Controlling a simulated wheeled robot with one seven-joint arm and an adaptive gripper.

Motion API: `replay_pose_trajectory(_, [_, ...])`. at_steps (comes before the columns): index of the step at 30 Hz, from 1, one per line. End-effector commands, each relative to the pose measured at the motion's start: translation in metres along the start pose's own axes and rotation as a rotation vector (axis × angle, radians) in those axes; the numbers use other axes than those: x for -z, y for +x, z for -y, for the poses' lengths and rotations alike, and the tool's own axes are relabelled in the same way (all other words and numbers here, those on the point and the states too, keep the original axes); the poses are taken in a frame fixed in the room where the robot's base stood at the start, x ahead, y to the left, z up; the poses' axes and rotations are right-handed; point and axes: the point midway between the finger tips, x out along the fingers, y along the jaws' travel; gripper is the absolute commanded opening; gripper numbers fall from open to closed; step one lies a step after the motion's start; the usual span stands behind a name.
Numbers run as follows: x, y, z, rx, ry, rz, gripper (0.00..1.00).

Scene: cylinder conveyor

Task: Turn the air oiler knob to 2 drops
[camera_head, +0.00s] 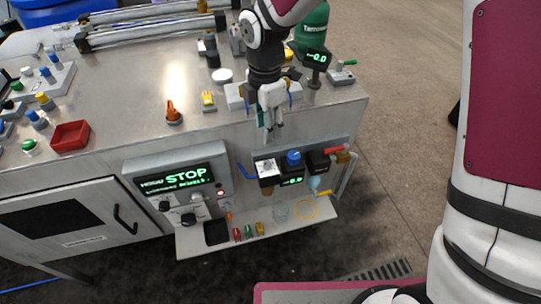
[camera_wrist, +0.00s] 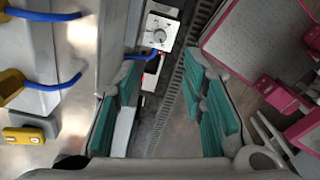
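The air oiler, a white square dial with a round knob (camera_head: 268,167), is on the front of the workbench, left of a blue knob (camera_head: 293,157). In the wrist view the dial knob (camera_wrist: 158,36) shows near the top centre, beyond my fingers; its markings are too small to read. My gripper (camera_head: 269,126) hangs at the bench's front edge, above and apart from the dial. In the wrist view my gripper (camera_wrist: 168,108) is open, its teal pads wide apart with nothing between them.
A red-handled valve (camera_head: 334,150) stands right of the blue knob. Left is a control box with a green STOP display (camera_head: 178,178). A lower shelf (camera_head: 194,243) holds small coloured items. Blue hoses (camera_wrist: 50,80) show at the wrist view's left.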

Motion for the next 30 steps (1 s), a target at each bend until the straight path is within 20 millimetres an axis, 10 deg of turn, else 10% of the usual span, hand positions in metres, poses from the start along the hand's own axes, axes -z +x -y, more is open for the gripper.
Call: replay_pose_trajectory(30, [0.0, 0.137, 0.0, 0.001, -0.001, 0.0, 0.38])
